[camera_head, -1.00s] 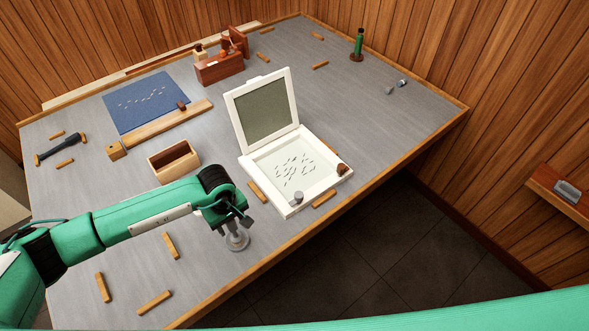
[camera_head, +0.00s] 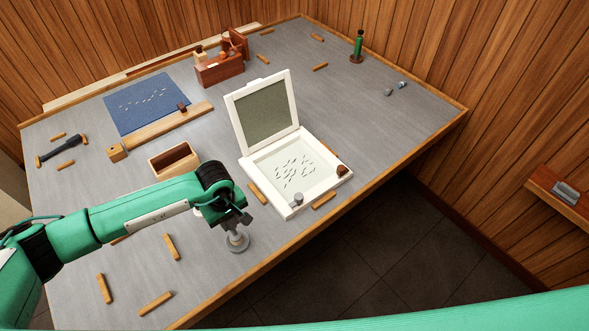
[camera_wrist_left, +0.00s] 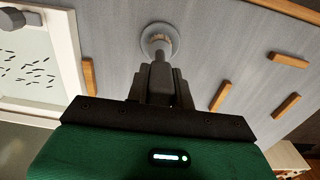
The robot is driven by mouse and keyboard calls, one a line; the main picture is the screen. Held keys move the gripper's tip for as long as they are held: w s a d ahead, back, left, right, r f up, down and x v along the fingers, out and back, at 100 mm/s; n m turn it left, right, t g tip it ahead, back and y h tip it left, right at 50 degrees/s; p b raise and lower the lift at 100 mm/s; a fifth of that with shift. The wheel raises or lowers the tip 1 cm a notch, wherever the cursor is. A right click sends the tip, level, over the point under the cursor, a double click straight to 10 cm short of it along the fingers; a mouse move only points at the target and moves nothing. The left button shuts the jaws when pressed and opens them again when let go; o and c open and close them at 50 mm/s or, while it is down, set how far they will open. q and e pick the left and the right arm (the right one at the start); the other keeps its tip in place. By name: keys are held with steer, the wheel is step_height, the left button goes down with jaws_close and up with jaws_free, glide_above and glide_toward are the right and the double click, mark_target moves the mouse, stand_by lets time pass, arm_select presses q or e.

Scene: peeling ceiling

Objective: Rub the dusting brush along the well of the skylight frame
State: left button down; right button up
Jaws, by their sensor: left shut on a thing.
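The white skylight frame (camera_head: 318,191) lies on the grey table with its hinged lid (camera_head: 264,112) raised. Dark flakes (camera_head: 295,169) lie scattered in its well. A small brown piece (camera_head: 342,170) sits at its right corner and a grey knob-like piece (camera_head: 298,199) at its near corner. My left gripper (camera_head: 236,222) is left of the frame, shut on the stem of a grey tool with a round disc end (camera_head: 237,243), low over the table. The disc also shows in the left wrist view (camera_wrist_left: 159,41). I cannot tell whether this is the dusting brush or whether it touches the table.
An open wooden box (camera_head: 175,161) stands behind my left arm. A blue mat (camera_head: 146,101), a wooden plank (camera_head: 158,131), a toolbox (camera_head: 220,70) and a green bottle-like thing (camera_head: 358,44) stand farther back. Several wooden sticks (camera_head: 171,246) lie about. The table ends in a wooden edge at the front.

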arm_select(q)
steer(key=shift+r+p, duration=0.5)
steer(key=shift+r, duration=1.35)
